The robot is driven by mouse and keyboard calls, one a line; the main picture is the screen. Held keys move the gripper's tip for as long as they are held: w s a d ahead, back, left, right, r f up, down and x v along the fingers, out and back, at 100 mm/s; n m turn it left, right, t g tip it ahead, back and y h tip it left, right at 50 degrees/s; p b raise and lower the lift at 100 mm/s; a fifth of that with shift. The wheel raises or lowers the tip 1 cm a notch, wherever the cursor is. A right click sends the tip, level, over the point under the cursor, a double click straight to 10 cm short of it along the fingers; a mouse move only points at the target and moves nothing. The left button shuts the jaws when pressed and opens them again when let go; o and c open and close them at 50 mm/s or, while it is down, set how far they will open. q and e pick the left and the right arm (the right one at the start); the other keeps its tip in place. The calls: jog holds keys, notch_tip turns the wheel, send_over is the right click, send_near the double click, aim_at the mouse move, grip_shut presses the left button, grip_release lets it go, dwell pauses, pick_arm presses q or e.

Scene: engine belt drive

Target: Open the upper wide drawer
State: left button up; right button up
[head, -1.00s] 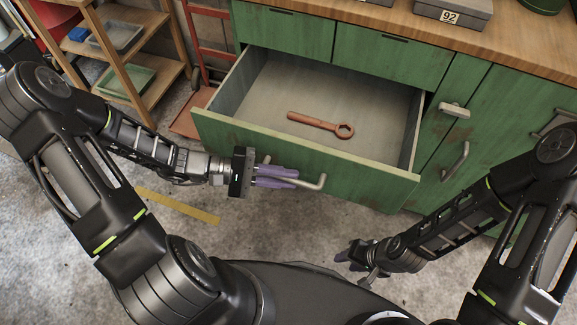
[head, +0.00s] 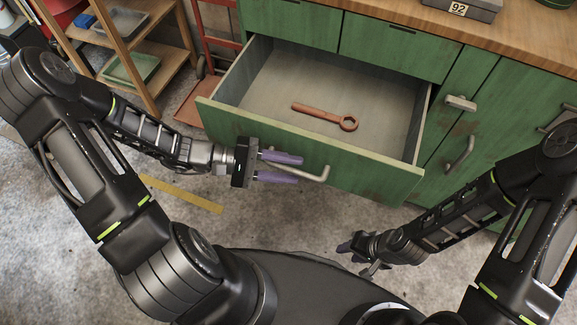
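The wide green drawer (head: 340,165) in the head view is pulled far out, its grey inside showing. A brown ring wrench (head: 325,116) lies in it. The drawer's pale bar handle (head: 317,176) sticks out from its front. My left gripper (head: 282,167) is at the handle with its purple fingers spread apart, and the bar shows between and beyond them. I cannot tell whether a finger touches it. My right gripper (head: 348,248) hangs low, in front of the cabinet and away from the drawer; its fingers are small and partly hidden.
Two narrower closed drawers (head: 398,48) sit above the open one, under a wooden worktop (head: 400,14). A cabinet door with a handle (head: 460,153) is at the right. A wooden shelf (head: 150,85) and red hand truck (head: 196,112) stand left. The floor below the drawer is clear.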

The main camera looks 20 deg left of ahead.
pick_arm(q)
jog(key=v, duration=0.7)
jog(key=shift+s+a+p, duration=0.15)
jog(key=shift+a+p, duration=0.2)
pick_arm(e)
jog(key=shift+r, duration=0.4)
